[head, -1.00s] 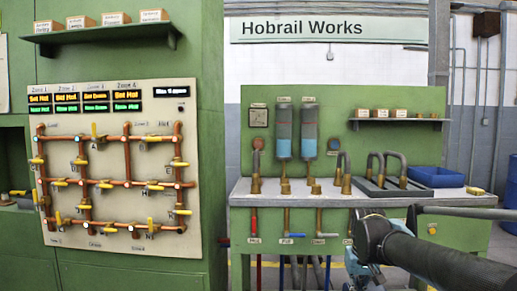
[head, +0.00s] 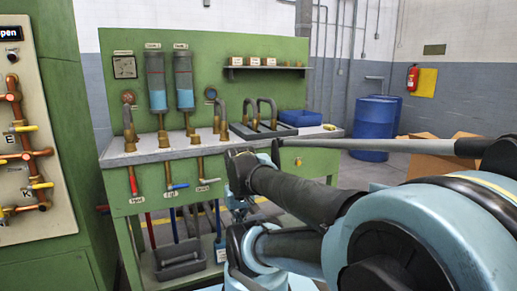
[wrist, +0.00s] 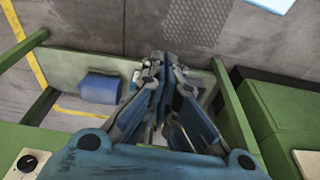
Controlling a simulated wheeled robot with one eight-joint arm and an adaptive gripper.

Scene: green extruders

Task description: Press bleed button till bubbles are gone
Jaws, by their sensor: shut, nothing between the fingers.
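Two upright clear cylinders with blue liquid (head: 156,85) (head: 184,82) are mounted on the green back panel of the bench in the head view. Bubbles are too small to tell. I cannot pick out a bleed button for certain. Red, blue and white handled valves (head: 133,181) (head: 176,186) (head: 207,181) hang along the bench front. My gripper (wrist: 168,62) is shut and empty in the wrist view, pointing down over the floor and a low shelf. In the head view my arm stands in front of the bench's right part and hides some of its front.
A grey worktop (head: 165,153) carries curved pipes (head: 222,112) and a blue tray (head: 300,117). A green cabinet with a pipe panel (head: 30,160) stands at the left. Blue drums (head: 370,125) and cardboard boxes (head: 440,147) stand at the right. A black knob (wrist: 28,161) shows in the wrist view.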

